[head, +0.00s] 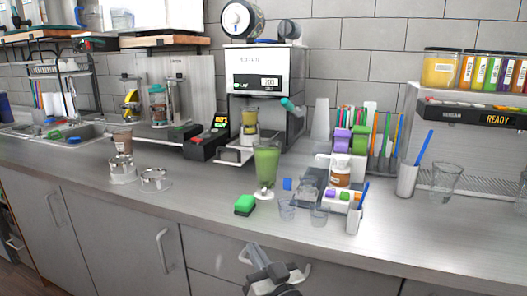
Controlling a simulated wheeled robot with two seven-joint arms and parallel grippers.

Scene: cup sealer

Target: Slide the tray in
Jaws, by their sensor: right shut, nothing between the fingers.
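The cup sealer (266,72) is a white and steel machine with a small display, standing at the back of the counter. Its tray (232,157) sticks out at the front, low under the machine's head. A cup with yellowish contents (249,118) stands at the tray, under or just in front of the head; its exact seat is hard to tell. My right gripper (262,257) is at the bottom centre, in front of the counter's front edge, shut and empty, well apart from the tray. My left gripper is out of view.
Clear cups (288,208) and a caddy (338,195) are further right. Metal tins (122,168) stand left. A dark device (206,140) sits close left of the tray.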

